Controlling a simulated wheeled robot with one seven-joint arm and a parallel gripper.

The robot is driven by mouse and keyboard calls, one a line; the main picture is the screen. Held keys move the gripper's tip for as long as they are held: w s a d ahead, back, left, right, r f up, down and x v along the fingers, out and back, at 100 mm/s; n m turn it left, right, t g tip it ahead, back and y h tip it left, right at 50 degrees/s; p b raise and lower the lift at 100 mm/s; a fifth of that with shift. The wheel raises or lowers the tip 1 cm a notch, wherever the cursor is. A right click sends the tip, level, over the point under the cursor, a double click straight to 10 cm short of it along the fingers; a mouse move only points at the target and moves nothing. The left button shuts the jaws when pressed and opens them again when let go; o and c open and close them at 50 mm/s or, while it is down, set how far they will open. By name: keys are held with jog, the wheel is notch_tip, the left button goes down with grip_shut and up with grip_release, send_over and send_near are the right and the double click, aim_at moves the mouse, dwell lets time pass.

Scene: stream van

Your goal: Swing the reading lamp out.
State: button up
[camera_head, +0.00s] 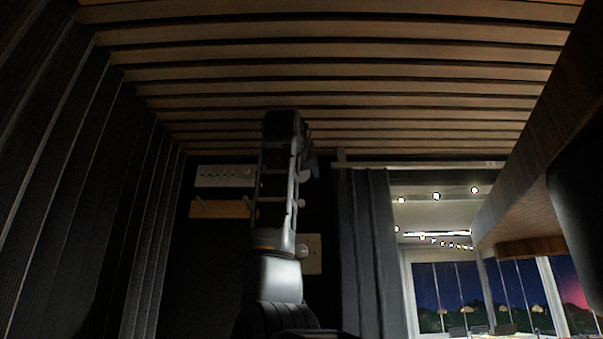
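I cannot make out a reading lamp for certain in the head view. My arm rises in the middle of the picture, in front of the dark back wall. My gripper (284,127) seems to be at its dark upper end, just under the slatted ceiling. The fingers do not show clearly, so I cannot tell whether they are open or shut. Small pale round shapes and a bluish piece show along the arm's right side; I cannot tell what they belong to. The arm hides part of the wall behind it.
A pale panel (224,176) and a wooden rail with pegs (220,209) are on the back wall, left of my arm. A grey curtain (368,250) hangs to the right, beside windows (450,290). A wooden overhead unit (530,215) juts in at right. Dark slatted wall (90,200) at left.

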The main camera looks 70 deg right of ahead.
jog(key=c, duration=0.7)
jog(key=shift+y, duration=0.7)
jog(key=shift+c, duration=0.3)
jog(key=o, duration=1)
jog(key=shift+c, duration=0.2)
jog(key=shift+a, duration=0.2)
jog(key=b+v, duration=0.2)
jog(key=v, duration=0.5)
jog(key=shift+a, duration=0.3)
